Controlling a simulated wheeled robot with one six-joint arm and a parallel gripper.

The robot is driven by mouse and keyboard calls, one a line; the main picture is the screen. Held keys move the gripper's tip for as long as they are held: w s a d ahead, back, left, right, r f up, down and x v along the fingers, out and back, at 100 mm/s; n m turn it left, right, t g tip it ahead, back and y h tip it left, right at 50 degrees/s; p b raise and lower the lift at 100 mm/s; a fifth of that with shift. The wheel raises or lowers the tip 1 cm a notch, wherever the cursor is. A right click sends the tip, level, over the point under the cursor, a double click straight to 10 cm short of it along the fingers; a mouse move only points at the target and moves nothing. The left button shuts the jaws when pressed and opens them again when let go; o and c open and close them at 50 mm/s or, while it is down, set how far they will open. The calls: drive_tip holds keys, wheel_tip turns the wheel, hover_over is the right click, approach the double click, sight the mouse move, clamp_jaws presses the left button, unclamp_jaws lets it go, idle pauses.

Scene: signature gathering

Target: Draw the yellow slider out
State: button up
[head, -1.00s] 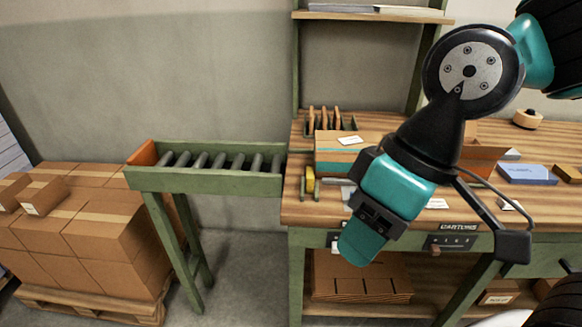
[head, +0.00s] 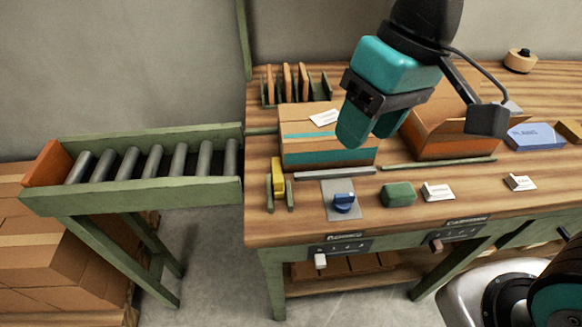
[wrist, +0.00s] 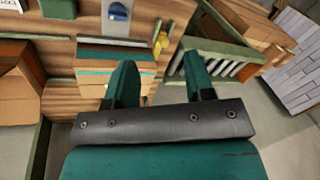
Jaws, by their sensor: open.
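The yellow slider (head: 278,177) is a small upright block in a narrow green guide near the left end of the workbench (head: 262,225). It also shows in the wrist view (wrist: 160,42), beyond the fingers. My gripper (head: 375,126) is in the air in front of the teal-striped carton (head: 300,152), to the right of and above the slider. Its two teal fingers are apart, with nothing held between them, as the wrist view also shows (wrist: 158,66). It does not touch the slider.
A roller conveyor (head: 130,198) meets the bench's left end. A blue knob on a plate (head: 343,203), a green block (head: 398,194) and white cards (head: 438,192) lie right of the slider. An open carton (head: 455,140) stands behind. Sliding handles sit on the front edge.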

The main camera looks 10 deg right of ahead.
drive_tip(key=w+a+f+m+h+b, duration=0.2)
drive_tip(key=w+a+f+m, duration=0.1)
drive_tip(key=w+a, duration=0.3)
drive_tip(key=m+b, duration=0.1)
drive_tip(key=m, duration=0.2)
hover_over(279, 178)
wheel_tip(279, 178, down, 2)
drive_tip(key=shift+h, duration=0.4)
wheel_tip(279, 178, down, 17)
drive_tip(key=shift+a+r, duration=0.1)
drive_tip(key=shift+r, duration=0.05)
drive_tip(key=shift+c, duration=0.5)
